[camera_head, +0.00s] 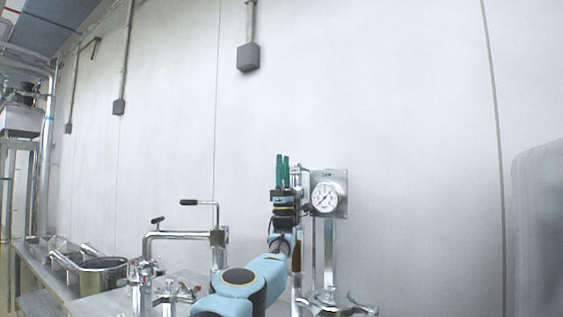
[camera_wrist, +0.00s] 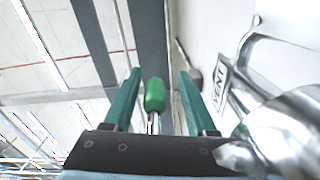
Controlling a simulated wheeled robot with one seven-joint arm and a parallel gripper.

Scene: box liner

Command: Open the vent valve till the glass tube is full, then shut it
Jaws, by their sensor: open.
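My gripper (camera_head: 282,158) points up in front of the wall, just left of the round gauge. In the wrist view its two green fingers (camera_wrist: 160,73) stand apart. A green handle (camera_wrist: 155,95) on a thin metal stem shows between them, with a gap to each side; I cannot tell its depth. A tag reading VENT (camera_wrist: 220,88) is right of the fingers, beside shiny metal valve pipework (camera_wrist: 285,130). A narrow amber strip (camera_head: 296,259), possibly the glass tube, shows behind my arm; its fill level cannot be read.
The white dial gauge (camera_head: 326,197) sits on a metal plate right of my gripper. Left are a chrome pipe with black-handled cranks (camera_head: 187,202), small taps (camera_head: 172,292) and a metal pot (camera_head: 103,275) on a bench.

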